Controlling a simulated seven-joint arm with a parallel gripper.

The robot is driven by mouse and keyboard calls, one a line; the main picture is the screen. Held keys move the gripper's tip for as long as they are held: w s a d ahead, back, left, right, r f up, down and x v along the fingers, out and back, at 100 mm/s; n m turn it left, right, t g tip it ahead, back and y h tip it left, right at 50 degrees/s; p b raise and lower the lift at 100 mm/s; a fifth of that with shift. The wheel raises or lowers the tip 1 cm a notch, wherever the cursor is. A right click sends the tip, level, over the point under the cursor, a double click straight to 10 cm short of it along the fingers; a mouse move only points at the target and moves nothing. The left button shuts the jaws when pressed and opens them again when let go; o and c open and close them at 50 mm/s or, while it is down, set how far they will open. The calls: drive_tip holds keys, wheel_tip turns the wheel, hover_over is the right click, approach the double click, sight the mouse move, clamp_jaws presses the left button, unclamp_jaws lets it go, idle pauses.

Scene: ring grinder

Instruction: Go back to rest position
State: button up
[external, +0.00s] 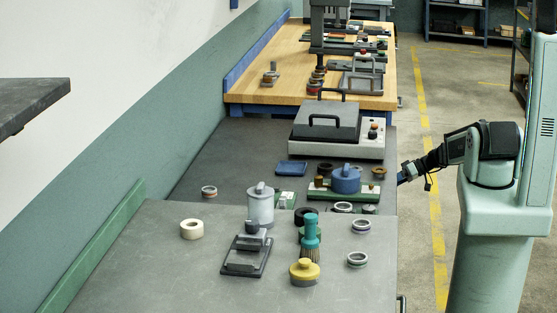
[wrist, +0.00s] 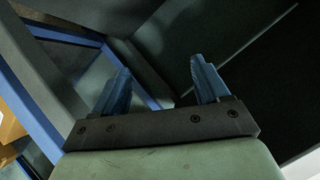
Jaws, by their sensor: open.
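My gripper (wrist: 161,65) shows in the wrist view with its two blue fingers spread apart and nothing between them. Behind the fingers are dark surfaces and a blue frame edge. In the external view my arm reaches left from its green column at the right, and its dark end (external: 408,172) is low beside the right edge of the dark workbench (external: 235,155). The fingers are too small there to make out. No object is in my grasp.
The near grey table (external: 150,260) holds rings, a grey canister (external: 260,204), a teal brush (external: 310,238) and a yellow knob (external: 304,271). A grey machine (external: 340,140) stands on the dark bench. The floor (external: 415,240) between benches and column looks clear.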

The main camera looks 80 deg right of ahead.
drive_tip(key=w+a+f+n+g+y, duration=0.1)
drive_tip(key=w+a+f+g+y, duration=0.2)
drive_tip(key=a, duration=0.6)
drive_tip(key=w+a+f+g, duration=0.2)
drive_tip(key=a+f, duration=0.4)
drive_tip(key=a, duration=0.4)
drive_tip(key=w+a+f+n+g+y, duration=0.1)
drive_tip(key=w+a+f+g+y, duration=0.2)
drive_tip(key=a, duration=0.6)
drive_tip(key=s+a+f+g+h, duration=0.1)
drive_tip(key=s+a+f+g, duration=0.25)
drive_tip(key=a, duration=0.35)
drive_tip(key=s+a+f+g+h, duration=0.1)
drive_tip(key=s+a+f+g, duration=0.1)
drive_tip(key=s+a, duration=0.3)
drive_tip(key=s+a+f+n+g+h, duration=0.2)
drive_tip(key=s+a+g+h, duration=0.3)
drive_tip(key=s, duration=0.4)
drive_tip(key=shift+s+a+f+n+h, duration=0.35)
drive_tip(key=shift+a+h, duration=0.45)
drive_tip(key=shift+a, duration=0.45)
drive_tip(key=shift+r, duration=0.1)
